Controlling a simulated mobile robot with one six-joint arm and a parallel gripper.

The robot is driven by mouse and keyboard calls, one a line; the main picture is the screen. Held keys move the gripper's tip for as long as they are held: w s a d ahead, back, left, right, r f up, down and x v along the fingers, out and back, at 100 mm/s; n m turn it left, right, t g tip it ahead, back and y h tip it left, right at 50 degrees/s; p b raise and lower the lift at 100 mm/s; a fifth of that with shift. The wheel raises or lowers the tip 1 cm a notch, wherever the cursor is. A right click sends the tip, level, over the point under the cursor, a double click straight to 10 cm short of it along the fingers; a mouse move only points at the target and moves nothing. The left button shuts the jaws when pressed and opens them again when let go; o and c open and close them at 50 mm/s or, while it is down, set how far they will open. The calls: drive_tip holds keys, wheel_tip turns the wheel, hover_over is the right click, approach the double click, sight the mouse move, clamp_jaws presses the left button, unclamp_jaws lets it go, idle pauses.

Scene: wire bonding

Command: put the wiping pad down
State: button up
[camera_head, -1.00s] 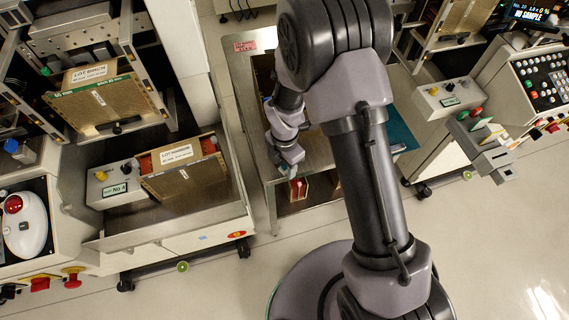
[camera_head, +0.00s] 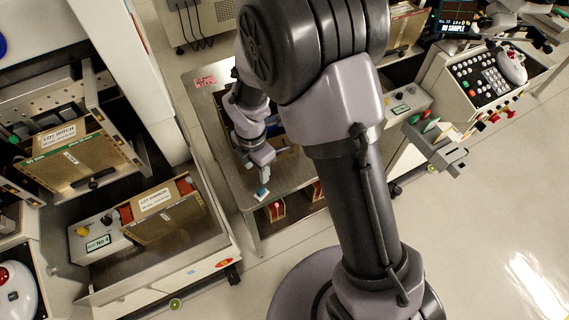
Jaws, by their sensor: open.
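My gripper (camera_head: 264,180) points down over the front edge area of the metal table, left of my large arm link. It is open. A small teal block (camera_head: 262,192), which looks like the wiping pad, is right at the fingertips, near the table's front edge. It is too small to tell whether the fingers still touch it. The metal table (camera_head: 238,188) has a bare strip at its left side. My arm hides much of the table's middle and right.
A red and white label (camera_head: 205,82) lies at the table's back left. Red-faced boxes (camera_head: 277,210) sit on the shelf below. A machine with a lot box (camera_head: 157,205) stands to the left. A control panel (camera_head: 487,82) is at the right. Floor is open in front.

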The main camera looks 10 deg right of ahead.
drive_tip(key=s+d+r+m+t, duration=0.1)
drive_tip(key=d+r+m, duration=0.1)
drive_tip(key=r+m, duration=0.3)
drive_tip(key=s+d+r+m+t, duration=0.15)
drive_tip(key=r+m, duration=0.25)
drive_tip(key=r, duration=0.4)
drive_tip(key=s+d+r+m+t+y, duration=0.1)
drive_tip(key=s+d+r+m, duration=0.1)
drive_tip(key=s+r+m, duration=0.4)
drive_tip(key=s+d+r+m+t, duration=0.2)
drive_tip(key=s+r+m, duration=0.5)
drive_tip(key=m, duration=0.7)
drive_tip(key=shift+s+d+r+y, duration=0.3)
drive_tip(key=shift+s+d+y, duration=0.1)
drive_tip(key=shift+s+d, duration=0.25)
